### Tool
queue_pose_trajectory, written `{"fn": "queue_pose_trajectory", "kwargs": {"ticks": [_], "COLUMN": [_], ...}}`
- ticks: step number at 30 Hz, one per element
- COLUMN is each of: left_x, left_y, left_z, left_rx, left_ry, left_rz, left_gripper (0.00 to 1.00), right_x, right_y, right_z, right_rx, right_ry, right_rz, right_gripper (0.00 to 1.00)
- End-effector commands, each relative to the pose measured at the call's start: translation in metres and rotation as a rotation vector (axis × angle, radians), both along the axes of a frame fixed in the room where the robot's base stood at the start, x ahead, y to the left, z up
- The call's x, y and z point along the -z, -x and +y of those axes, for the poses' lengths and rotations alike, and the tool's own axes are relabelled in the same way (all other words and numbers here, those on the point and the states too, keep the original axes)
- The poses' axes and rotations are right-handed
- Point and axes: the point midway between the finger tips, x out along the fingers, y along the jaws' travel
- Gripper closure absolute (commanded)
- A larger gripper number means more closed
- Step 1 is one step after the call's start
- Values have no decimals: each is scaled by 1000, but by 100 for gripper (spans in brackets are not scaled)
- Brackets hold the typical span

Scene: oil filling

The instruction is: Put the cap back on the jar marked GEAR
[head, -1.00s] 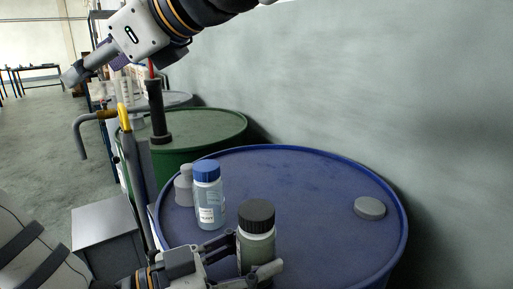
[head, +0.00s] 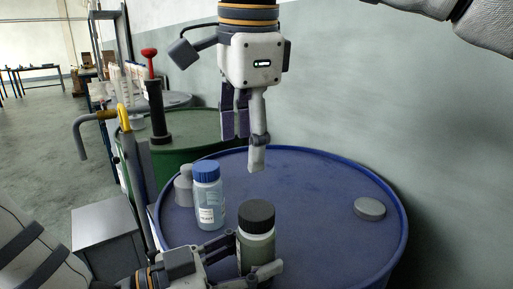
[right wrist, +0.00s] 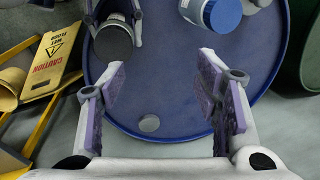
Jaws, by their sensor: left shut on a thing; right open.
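A jar with a grey-green body (head: 256,250) stands upright on the blue drum with a black cap (head: 257,216) on its mouth. I cannot tell whether the cap is screwed tight, and no GEAR label is readable. My left gripper (head: 254,258) is shut around the jar's body, below the cap. My right gripper (head: 247,150) is open and empty, pointing down above the drum, higher than the jar and apart from it. In the right wrist view the black cap (right wrist: 113,42) lies at the upper left, beyond the open fingers.
A blue-capped clear jar (head: 209,200) and a grey bottle (head: 184,186) stand left of the held jar. A grey round disc (head: 369,208) lies on the blue drum lid (head: 310,185), whose right part is otherwise clear. A green drum (head: 190,130) stands behind; a yellow caution sign (right wrist: 52,60) stands beside the drum.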

Motion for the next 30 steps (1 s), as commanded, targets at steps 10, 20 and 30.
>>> {"fn": "queue_pose_trajectory", "kwargs": {"ticks": [10,20,30], "left_x": [0,0,0], "left_y": [0,0,0], "left_z": [0,0,0], "left_rx": [0,0,0], "left_ry": [0,1,1], "left_rz": [0,0,0], "left_gripper": [100,100,100], "right_x": [1,11,67], "right_y": [42,41,41], "right_z": [-15,-16,-15], "right_rx": [-243,-241,-239], "right_ry": [67,69,68], "right_rz": [192,190,188], "right_gripper": [43,43,43]}}
